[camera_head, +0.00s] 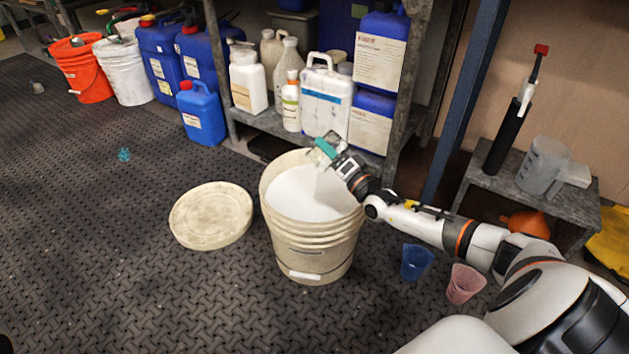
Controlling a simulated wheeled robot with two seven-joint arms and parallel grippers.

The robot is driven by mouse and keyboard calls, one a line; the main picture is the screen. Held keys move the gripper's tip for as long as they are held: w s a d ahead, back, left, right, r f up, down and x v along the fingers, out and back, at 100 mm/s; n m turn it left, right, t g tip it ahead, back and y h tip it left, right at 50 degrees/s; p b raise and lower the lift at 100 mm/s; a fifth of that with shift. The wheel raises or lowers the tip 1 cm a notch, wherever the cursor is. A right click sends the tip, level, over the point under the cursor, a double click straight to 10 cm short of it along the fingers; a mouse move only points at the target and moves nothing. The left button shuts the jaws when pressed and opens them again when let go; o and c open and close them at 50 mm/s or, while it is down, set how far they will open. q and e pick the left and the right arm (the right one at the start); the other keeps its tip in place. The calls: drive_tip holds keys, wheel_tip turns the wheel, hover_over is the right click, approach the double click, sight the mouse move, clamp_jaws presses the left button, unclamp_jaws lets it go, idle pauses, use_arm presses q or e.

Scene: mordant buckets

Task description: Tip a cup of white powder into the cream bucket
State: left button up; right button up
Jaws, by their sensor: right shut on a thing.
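The cream bucket (312,256) stands upright on the dark floor mat, open, with white contents (300,192) showing inside. My right gripper (334,150) is above the bucket's back rim, reaching in from the right. It is shut on a small teal-green cup (325,149), which looks tilted. The cup is small and partly hidden by the gripper, so I cannot tell what is in it. No powder stream shows. My left gripper is not in view.
A round cream lid (211,215) lies left of the bucket. A blue cup (415,262) and a pink cup (465,284) stand to its right. Behind are a shelf of containers and a metal post (462,105). A low bench (510,185) holds a clear jug (542,165). The left floor is mostly clear.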

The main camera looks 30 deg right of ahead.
drive_tip(key=shift+a+n, duration=0.1)
drive_tip(key=shift+n, duration=0.2)
drive_tip(key=shift+a+n, duration=0.1)
drive_tip(key=shift+n, duration=0.2)
